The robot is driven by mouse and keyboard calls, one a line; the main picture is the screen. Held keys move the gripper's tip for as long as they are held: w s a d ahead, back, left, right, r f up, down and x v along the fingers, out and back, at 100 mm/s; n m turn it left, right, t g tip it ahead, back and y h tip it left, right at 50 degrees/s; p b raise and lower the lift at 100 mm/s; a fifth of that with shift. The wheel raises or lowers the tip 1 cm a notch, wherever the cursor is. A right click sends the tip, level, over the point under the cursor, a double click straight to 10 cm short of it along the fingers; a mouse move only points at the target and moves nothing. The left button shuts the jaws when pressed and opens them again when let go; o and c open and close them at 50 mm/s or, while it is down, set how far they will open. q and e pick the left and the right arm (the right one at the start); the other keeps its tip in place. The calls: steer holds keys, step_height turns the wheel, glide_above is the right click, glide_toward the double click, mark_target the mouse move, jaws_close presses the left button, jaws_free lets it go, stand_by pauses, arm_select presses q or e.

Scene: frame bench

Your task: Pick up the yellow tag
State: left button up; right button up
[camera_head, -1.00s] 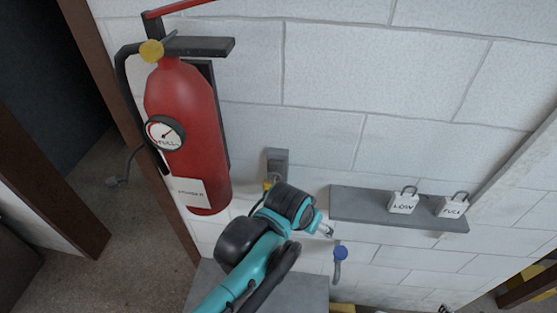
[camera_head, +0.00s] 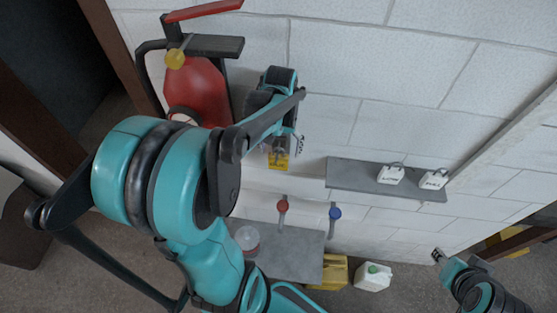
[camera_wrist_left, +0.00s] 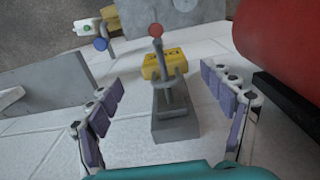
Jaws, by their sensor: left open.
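The yellow tag (camera_head: 279,160) hangs at a grey wall bracket, below my left gripper (camera_head: 284,140) in the head view. In the left wrist view the yellow tag (camera_wrist_left: 155,67) shows beyond the grey bracket (camera_wrist_left: 173,118), partly covered by its upright hook. My left gripper (camera_wrist_left: 162,80) is open, with its purple-padded fingers apart on either side of the bracket and tag. Nothing is held between them. Contact with the tag cannot be told. My right gripper (camera_head: 438,256) is at the lower right, far from the tag, and its jaws are too small to read.
A red fire extinguisher (camera_head: 195,85) hangs just left of my left gripper. A grey shelf (camera_head: 345,176) bears two white labelled blocks. Red (camera_head: 283,206) and blue (camera_head: 335,213) knobs stick out below. A grey slab (camera_head: 295,250), a yellow container (camera_head: 334,272) and a white jug (camera_head: 373,277) are lower.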

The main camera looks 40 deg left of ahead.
arm_select(q)
steer(key=f, duration=0.4)
steer(key=a+f, duration=0.1)
steer(key=f, duration=0.2)
steer(key=shift+w+f, duration=0.1)
steer(key=shift+w, duration=0.2)
steer(key=shift+d, duration=0.1)
steer(key=c, duration=1.3)
